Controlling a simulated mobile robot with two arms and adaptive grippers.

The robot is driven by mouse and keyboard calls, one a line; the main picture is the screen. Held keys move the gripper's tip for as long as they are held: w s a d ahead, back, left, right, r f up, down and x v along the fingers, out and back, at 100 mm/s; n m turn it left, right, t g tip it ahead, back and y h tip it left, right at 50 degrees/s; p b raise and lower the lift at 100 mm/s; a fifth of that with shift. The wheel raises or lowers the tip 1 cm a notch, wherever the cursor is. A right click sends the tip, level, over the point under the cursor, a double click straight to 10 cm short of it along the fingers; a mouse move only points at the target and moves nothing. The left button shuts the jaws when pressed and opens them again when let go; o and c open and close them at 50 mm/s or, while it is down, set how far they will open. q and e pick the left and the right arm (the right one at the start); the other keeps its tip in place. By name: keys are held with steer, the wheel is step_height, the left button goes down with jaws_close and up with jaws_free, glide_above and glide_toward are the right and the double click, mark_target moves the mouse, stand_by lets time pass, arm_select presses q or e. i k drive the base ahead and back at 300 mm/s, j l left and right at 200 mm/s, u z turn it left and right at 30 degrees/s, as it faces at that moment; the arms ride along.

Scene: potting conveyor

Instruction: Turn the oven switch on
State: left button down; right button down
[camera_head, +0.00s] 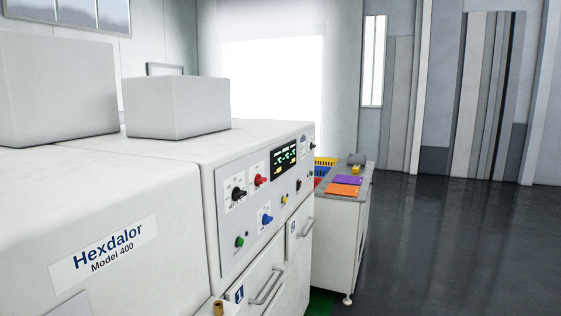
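The oven is a large white machine (170,165) labelled "Hexdalor Model 400". It fills the left and middle of the head view. Its grey control panel (225,265) faces right and shows at a slant. The panel carries a black switch (238,194), a red switch (260,180), a blue switch (266,218) and a green knob (240,241). Smaller yellow and black controls sit further right, under a dark display (285,156) with green digits. The labels are too small to read, so I cannot tell which is the oven switch. Neither gripper is in view.
Drawers with bar handles (268,288) lie below the panel. Beyond the machine stands a white cabinet (341,243) with purple (344,180) and orange (342,190) items on top. The dark floor (450,240) at right is clear.

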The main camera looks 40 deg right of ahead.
mark_target(258, 180)
steer(key=i+l+u, duration=0.1)
steer(key=l, duration=0.55)
steer(key=i+l, duration=0.2)
steer(key=l, duration=0.45)
steer(key=i+l+u, duration=0.15)
steer(key=l, duration=0.55)
steer(key=l+u, duration=0.1)
steer(key=l, duration=0.55)
steer(key=i+l+u, duration=0.1)
steer(key=l, duration=0.6)
